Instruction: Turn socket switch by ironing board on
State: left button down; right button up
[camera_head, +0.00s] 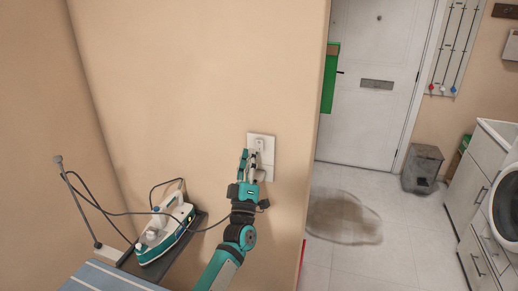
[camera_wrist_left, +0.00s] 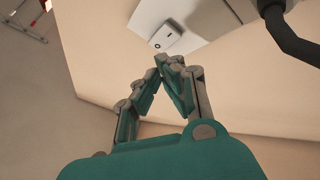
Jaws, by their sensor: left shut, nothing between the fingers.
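The white wall socket (camera_head: 268,170) is on the beige wall in the head view, to the right of the ironing board (camera_head: 84,279). A white plug (camera_head: 259,145) shows on its upper part. My left gripper (camera_head: 249,158) is in front of the socket's lower left part, fingers pointing up, and hides some of it. In the left wrist view the gripper's fingertips (camera_wrist_left: 170,62) meet with nothing between them. A pale box-like part with a dark spot (camera_wrist_left: 168,39) lies just beyond them. I cannot tell the switch's position or whether the fingers touch it. My right gripper is not in view.
A white and teal iron (camera_head: 165,232) stands on the board's dark rest, its dark cord running behind my left arm. A wall corner lies right of the socket. Beyond are a white door (camera_head: 375,80), a stained floor patch (camera_head: 343,217), a grey bin (camera_head: 422,168) and a washing machine (camera_head: 507,208).

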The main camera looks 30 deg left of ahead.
pick_arm(q)
jog(key=s, duration=0.1)
jog(key=s+p, duration=0.1)
jog(key=s+d+p, duration=0.1)
jog(key=s, duration=0.1)
jog(key=shift+r, duration=0.35)
